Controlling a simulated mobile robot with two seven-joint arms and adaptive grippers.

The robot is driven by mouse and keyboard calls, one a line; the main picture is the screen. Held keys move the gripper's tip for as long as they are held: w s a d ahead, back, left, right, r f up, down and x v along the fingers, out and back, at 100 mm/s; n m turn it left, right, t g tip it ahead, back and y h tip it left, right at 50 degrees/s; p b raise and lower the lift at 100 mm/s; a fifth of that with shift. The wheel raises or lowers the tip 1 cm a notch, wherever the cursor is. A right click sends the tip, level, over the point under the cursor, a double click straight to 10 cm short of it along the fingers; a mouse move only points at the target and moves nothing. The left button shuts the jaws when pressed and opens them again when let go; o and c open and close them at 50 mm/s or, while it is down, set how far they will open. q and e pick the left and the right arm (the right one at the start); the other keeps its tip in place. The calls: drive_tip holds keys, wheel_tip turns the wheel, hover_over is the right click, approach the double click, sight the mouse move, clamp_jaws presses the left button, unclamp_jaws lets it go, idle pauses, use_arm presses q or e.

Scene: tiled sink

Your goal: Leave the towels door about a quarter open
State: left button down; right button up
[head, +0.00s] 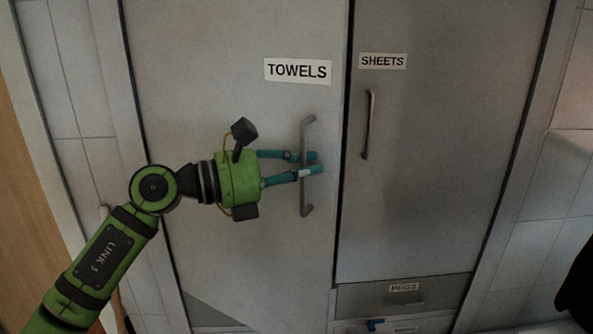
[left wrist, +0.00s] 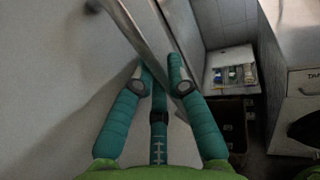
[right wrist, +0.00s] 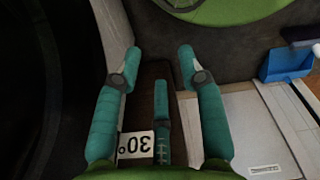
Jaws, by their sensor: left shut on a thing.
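The towels door (head: 220,90) is the grey left-hand cabinet door with a "TOWELS" label (head: 297,70). It stands a little ajar, its right edge forward of the sheets door, and its bottom edge runs at a slant. Its vertical bar handle (head: 307,198) is near its right edge. My left gripper (head: 318,163) reaches in from the left and is shut on this handle at mid-height. The handle also runs between the fingers in the left wrist view (left wrist: 137,35). My right gripper (right wrist: 158,55) shows only in its wrist view, fingers apart and empty.
The sheets door (head: 430,160) with its own handle (head: 369,125) is right of the towels door. A pegs drawer (head: 440,296) lies below it. In the right wrist view, a blue container (right wrist: 287,65) and a "30°" label (right wrist: 135,145) show near the right gripper.

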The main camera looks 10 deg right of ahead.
use_arm(q)
drive_tip(key=shift+r, duration=0.15)
drive_tip(key=c, duration=1.2)
unclamp_jaws()
drive_tip(key=shift+a, duration=0.1)
drive_tip(key=shift+a, duration=0.5)
drive_tip(key=s+a, duration=0.2)
drive_tip(key=a, duration=0.8)
drive_tip(key=shift+a, duration=0.4)
